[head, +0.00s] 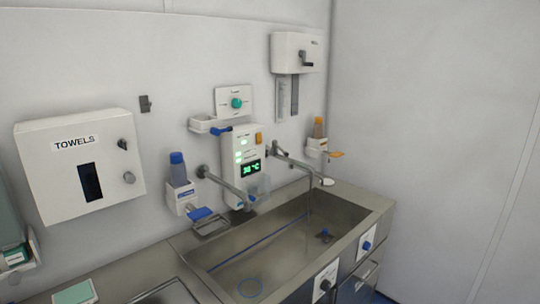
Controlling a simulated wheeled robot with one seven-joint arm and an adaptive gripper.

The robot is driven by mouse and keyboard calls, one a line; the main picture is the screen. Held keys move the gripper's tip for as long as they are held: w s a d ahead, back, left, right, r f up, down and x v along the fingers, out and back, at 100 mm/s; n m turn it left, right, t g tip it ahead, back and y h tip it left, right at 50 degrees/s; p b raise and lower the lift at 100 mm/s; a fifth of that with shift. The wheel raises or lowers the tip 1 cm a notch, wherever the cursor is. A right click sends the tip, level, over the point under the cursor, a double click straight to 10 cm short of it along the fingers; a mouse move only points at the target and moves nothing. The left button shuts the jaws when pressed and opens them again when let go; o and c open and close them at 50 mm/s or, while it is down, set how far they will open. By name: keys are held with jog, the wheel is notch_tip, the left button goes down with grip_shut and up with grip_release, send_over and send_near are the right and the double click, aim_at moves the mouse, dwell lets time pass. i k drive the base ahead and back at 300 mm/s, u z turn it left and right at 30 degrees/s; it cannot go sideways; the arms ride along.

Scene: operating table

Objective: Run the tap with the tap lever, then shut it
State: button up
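Two long grey metal arms reach out from the wall above the steel sink (225,268). The left one (226,186) slopes down to the right beside the control panel. The right one (298,163) extends over the basin. I cannot tell for sure which is the tap lever and which is the spout. A thin pale vertical line drops from the right arm towards the basin; I cannot tell whether it is water or a pipe. The control panel (246,144) between them has lit green lights and a temperature display. My gripper is not in view.
A towel box (60,180) hangs at the left. A blue-topped bottle (178,170) and an orange-topped bottle (319,128) sit in wall holders with projecting levers. A crank box (296,50) hangs above. Knob plates (367,243) are on the sink front.

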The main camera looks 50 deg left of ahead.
aim_at(274, 143)
jog(key=u, duration=1.3)
